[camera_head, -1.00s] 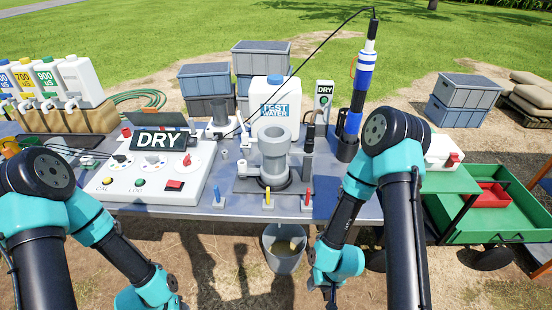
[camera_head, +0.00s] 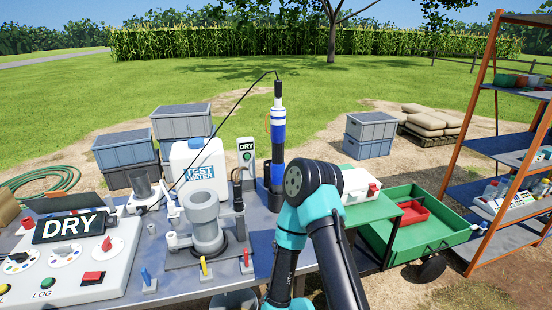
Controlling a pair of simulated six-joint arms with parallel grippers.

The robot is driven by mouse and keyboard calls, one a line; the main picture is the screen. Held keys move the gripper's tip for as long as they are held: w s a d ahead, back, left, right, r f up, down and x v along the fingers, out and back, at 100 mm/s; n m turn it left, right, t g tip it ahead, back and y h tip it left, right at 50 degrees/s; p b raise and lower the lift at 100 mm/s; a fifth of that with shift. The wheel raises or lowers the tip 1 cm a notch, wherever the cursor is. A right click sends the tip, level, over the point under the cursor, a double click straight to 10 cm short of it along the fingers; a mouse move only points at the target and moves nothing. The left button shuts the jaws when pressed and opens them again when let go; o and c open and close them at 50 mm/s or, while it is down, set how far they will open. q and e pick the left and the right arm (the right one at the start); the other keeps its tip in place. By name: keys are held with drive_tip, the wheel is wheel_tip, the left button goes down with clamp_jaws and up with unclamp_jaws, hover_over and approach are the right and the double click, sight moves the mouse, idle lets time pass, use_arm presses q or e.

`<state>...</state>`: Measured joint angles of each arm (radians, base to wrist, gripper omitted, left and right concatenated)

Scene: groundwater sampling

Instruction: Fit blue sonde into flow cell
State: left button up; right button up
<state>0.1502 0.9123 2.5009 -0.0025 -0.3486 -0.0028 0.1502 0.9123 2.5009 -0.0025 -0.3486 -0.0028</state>
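The blue sonde (camera_head: 278,135) stands upright in a dark holder (camera_head: 268,178) at the back right of the table. It has a blue and white banded body, and a black cable arcs from its top to the left. The grey flow cell (camera_head: 206,218) stands on a plate left of the sonde, with its round top opening empty. My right arm rises at the front right of the table, in front of the holder's right side. Its gripper is below the picture's edge. My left arm and gripper are not in view.
A white test water jug (camera_head: 199,170) stands behind the flow cell. A panel (camera_head: 80,262) with a DRY display is at left. Small coloured valves (camera_head: 204,268) line the front edge. A green cart (camera_head: 415,225) and a shelf rack (camera_head: 500,150) are at right.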

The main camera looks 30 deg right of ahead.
drive_tip(key=shift+o, duration=0.4)
drive_tip(key=o, duration=0.8)
